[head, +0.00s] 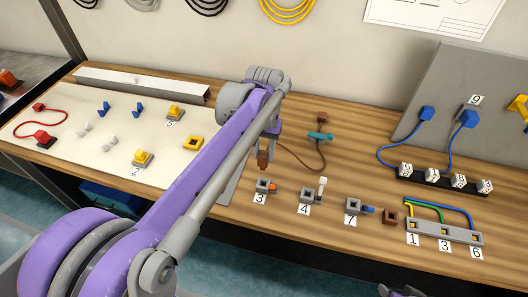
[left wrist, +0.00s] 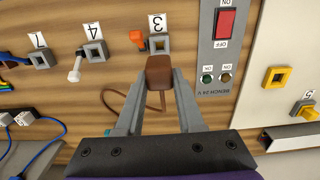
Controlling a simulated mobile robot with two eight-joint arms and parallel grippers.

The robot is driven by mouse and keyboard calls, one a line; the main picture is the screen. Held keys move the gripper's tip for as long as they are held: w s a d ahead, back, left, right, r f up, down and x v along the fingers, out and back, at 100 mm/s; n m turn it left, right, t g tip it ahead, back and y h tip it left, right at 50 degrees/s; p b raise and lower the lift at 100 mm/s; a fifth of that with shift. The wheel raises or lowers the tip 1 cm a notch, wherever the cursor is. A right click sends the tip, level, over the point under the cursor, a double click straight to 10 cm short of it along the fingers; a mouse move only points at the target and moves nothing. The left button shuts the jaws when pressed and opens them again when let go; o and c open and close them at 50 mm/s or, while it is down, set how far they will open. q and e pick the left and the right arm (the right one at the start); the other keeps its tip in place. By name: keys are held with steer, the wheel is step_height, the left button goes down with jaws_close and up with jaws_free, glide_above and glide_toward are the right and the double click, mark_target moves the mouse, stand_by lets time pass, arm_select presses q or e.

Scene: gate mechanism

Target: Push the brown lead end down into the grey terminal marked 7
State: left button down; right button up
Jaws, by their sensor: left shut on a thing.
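My left gripper (head: 268,150) is shut on the brown lead end (head: 263,161), a brown block held above the bench near the terminal marked 3. In the left wrist view the brown lead end (left wrist: 160,72) sits between the fingertips (left wrist: 160,80). Its brown cable runs back to a brown block (head: 322,117) near a teal piece (head: 320,137). The grey terminal marked 7 (head: 352,206) has a square opening and a blue lever; it stands to the right of the held end, apart from it. It also shows in the left wrist view (left wrist: 40,60).
Grey terminals marked 3 (head: 263,187) and 4 (head: 308,195) stand left of terminal 7, with orange and white levers. A brown socket (head: 390,217) and a grey strip (head: 445,232) with coloured wires lie to its right. A red switch (left wrist: 226,22) is on a grey panel.

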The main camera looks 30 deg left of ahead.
mark_target(265, 161)
arm_select(q)
steer(key=shift+f+b, duration=1)
steer(key=shift+f, duration=0.95)
steer(key=shift+d, duration=0.1)
steer(key=w+d+r, duration=0.2)
steer(key=d+r, duration=0.1)
steer(key=d, duration=0.4)
steer(key=w+d+r, duration=0.1)
steer(key=d+r, duration=0.1)
steer(key=d, duration=0.5)
steer(key=w+d+f+b, duration=0.1)
steer(key=d+f, duration=0.2)
steer(key=d, duration=0.3)
steer(key=w+d+f, duration=0.2)
steer(key=d+f, duration=0.1)
steer(key=d, duration=0.4)
steer(key=shift+w+b, duration=0.3)
steer(key=shift+b, duration=0.05)
steer(key=shift+f, duration=0.1)
steer(key=shift+f+b, duration=0.65)
steer(key=shift+f, duration=0.4)
steer(key=shift+f+b, duration=0.65)
steer(key=shift+f, duration=0.7)
